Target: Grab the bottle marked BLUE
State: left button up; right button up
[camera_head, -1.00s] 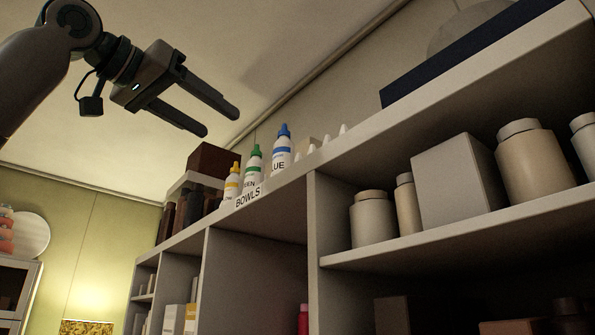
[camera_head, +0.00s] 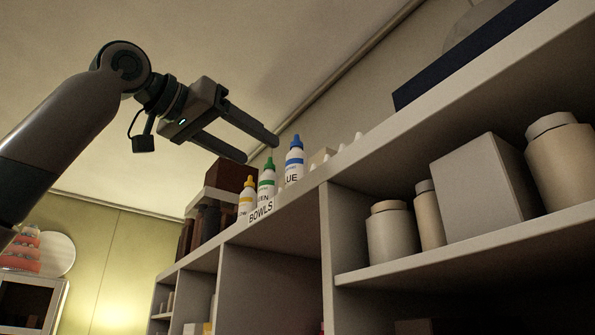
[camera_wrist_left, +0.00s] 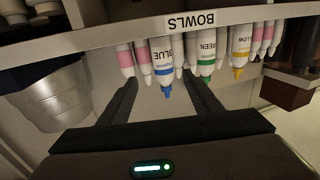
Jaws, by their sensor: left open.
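The BLUE bottle (camera_head: 294,165) is white with a blue band and blue cap; it stands upright on top of the shelf unit, its label partly hidden by the shelf edge. My left gripper (camera_head: 259,151) is open and empty, up and to the left of it in the head view, with its fingers pointing toward the shelf top. In the left wrist view the BLUE bottle (camera_wrist_left: 163,67) appears upside down, between the two open fingertips of my left gripper (camera_wrist_left: 160,78) and beyond them. No contact shows. My right gripper is not in view.
A green-capped bottle (camera_head: 266,183) stands close beside the BLUE one, then a yellow-capped bottle (camera_head: 246,197). Pinkish bottles (camera_wrist_left: 125,60) flank the row in the wrist view. A BOWLS label (camera_head: 261,213) is on the shelf edge. A brown box (camera_head: 230,174) stands farther back.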

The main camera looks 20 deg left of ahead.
aim_at(289, 166)
pick_arm(q)
jog(key=p+x, duration=0.3)
jog(key=x, duration=0.5)
jog(key=shift+w+r, duration=0.15)
jog(key=shift+w, duration=0.15)
jog(key=shift+w+d+p, duration=0.15)
jog(key=shift+w+p, duration=0.15)
jog(key=shift+w+d+r+p, duration=0.1)
jog(key=shift+w+r+p, duration=0.05)
jog(key=shift+w+p, duration=0.25)
jog(key=w+p, duration=0.2)
jog(key=w+d+p, duration=0.1)
jog(key=shift+w+r, duration=0.1)
jog(key=shift+r, duration=0.25)
jog(key=shift+w+d+f, duration=0.15)
jog(key=shift+w+d, duration=0.1)
jog(key=shift+w, duration=0.3)
jog(key=shift+s+a, duration=0.1)
jog(key=shift+c, duration=0.6)
